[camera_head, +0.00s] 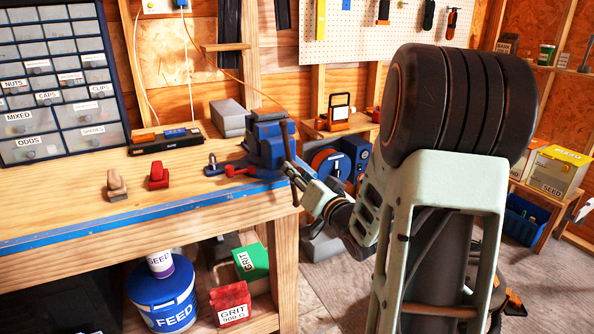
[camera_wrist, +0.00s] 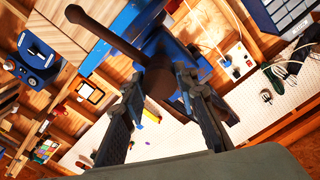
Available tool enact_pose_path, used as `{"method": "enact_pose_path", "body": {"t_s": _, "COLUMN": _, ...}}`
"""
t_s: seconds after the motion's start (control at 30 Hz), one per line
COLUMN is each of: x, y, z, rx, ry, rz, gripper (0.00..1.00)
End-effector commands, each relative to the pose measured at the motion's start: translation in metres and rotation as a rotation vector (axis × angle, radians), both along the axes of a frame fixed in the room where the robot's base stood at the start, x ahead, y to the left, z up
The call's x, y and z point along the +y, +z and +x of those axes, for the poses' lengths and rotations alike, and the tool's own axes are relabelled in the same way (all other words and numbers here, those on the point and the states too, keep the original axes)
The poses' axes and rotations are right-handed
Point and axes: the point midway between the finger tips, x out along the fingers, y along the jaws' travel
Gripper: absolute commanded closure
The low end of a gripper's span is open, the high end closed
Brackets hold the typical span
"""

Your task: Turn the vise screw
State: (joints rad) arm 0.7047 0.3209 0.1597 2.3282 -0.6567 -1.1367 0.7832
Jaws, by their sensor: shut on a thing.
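The blue vise (camera_head: 268,143) is fixed at the right end of the workbench. Its dark handle bar (camera_head: 286,140) runs steeply up and down in front of the screw end. My gripper (camera_head: 298,179) reaches in from the right and is shut at the screw end. In the wrist view the blue vise (camera_wrist: 172,54) is at the top middle. The brown handle bar (camera_wrist: 103,31) slants from upper left to the round screw head (camera_wrist: 160,82). This head sits between the fingers of my gripper (camera_wrist: 160,76). The exact contact with the fingertips is partly hidden.
The wooden bench (camera_head: 70,208) has a blue front edge. On it are a red block (camera_head: 158,175), a tan block (camera_head: 116,184) and a black level-like tool (camera_head: 165,141). A blue machine (camera_head: 345,158) stands behind my gripper. A blue feed bucket (camera_head: 163,298) is below.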

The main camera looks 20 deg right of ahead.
Motion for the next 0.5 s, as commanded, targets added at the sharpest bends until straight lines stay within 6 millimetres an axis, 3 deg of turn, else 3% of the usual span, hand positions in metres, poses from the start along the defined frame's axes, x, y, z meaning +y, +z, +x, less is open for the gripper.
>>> {"method": "enact_pose_path", "body": {"t_s": 0.5, "x": -0.0010, "y": -0.0022, "z": -0.0011, "rx": 0.005, "ry": -0.003, "rz": 0.034, "gripper": 0.97}}
